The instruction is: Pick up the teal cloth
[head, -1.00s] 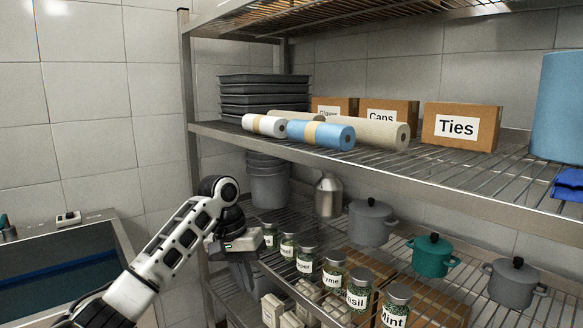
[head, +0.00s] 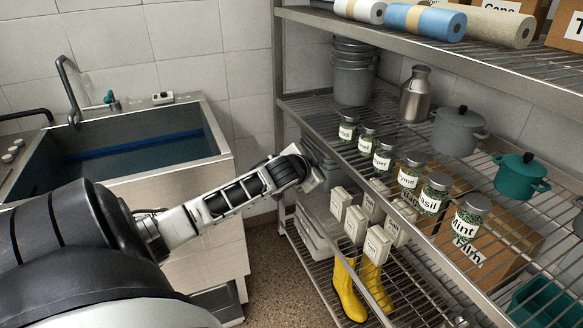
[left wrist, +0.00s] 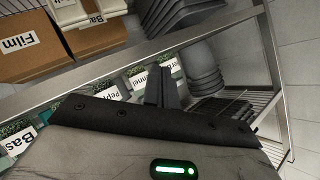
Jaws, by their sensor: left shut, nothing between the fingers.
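I cannot make out a teal cloth in either current view. My left arm reaches from the left in the head view to the front left of the shelf rack, and its gripper (head: 318,180) is small and partly hidden there. In the left wrist view the fingers of this gripper (left wrist: 163,88) are together with nothing between them, close to the shelf edge and the jar row. My right gripper is not in view.
The wire rack holds labelled spice jars (head: 409,178), a teal pot (head: 521,175), a grey pot (head: 459,131) and grey buckets (head: 353,72). Yellow boots (head: 348,292) and white boxes (head: 377,245) stand lower. A teal bin (head: 541,304) is at lower right. A sink (head: 190,160) stands left.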

